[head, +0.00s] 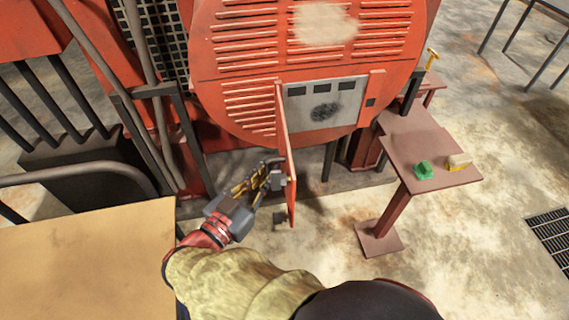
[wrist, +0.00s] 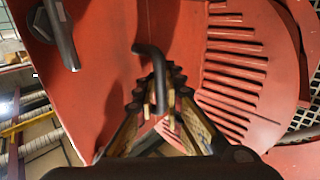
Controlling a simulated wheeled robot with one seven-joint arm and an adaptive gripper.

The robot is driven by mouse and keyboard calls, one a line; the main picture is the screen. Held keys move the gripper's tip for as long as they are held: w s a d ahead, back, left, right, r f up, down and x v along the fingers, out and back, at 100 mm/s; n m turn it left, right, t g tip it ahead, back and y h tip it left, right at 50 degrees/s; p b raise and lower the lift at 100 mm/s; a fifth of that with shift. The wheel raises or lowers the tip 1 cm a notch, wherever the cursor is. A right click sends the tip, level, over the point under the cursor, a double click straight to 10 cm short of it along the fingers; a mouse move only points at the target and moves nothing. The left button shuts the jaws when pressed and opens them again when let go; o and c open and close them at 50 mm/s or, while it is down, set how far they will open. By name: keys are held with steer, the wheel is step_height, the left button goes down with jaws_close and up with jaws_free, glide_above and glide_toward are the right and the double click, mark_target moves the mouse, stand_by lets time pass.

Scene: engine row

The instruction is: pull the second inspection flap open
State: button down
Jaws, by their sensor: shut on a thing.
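The red inspection flap (head: 287,160) stands swung out from the round red engine casing, seen nearly edge-on in the head view. The grey recess (head: 325,110) it leaves uncovered shows dark slots and a dark round patch. My gripper (head: 272,174) is at the left face of the flap, low down. In the wrist view my gripper (wrist: 160,88) is shut on a dark bent handle (wrist: 148,50) in front of the red flap face (wrist: 105,50). A second dark lever (wrist: 62,35) sits on the flap at upper left. The handle is hard to see in the head view.
A red side table (head: 420,150) at right holds a green object (head: 424,170) and a pale and yellow one (head: 458,162). A tan surface (head: 85,265) lies at lower left. Pipes and dark frames stand at left.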

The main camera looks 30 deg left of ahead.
steer(key=shift+s+a+r+m+g+h+p, duration=0.1)
steer(key=shift+s+a+m+g+h+p, duration=0.1)
steer(key=shift+a+m+h+p, duration=0.4)
steer(key=shift+s+a+f+m+g+h+p, duration=0.15)
steer(key=shift+a+m+h, duration=0.2)
steer(key=shift+a+h, duration=0.55)
steer(key=shift+s+a+r+m+g+h+p, duration=0.2)
steer(key=shift+a+m+h+p, duration=0.35)
steer(key=shift+a, duration=0.3)
steer(key=c, duration=2.2)
jaws_free()
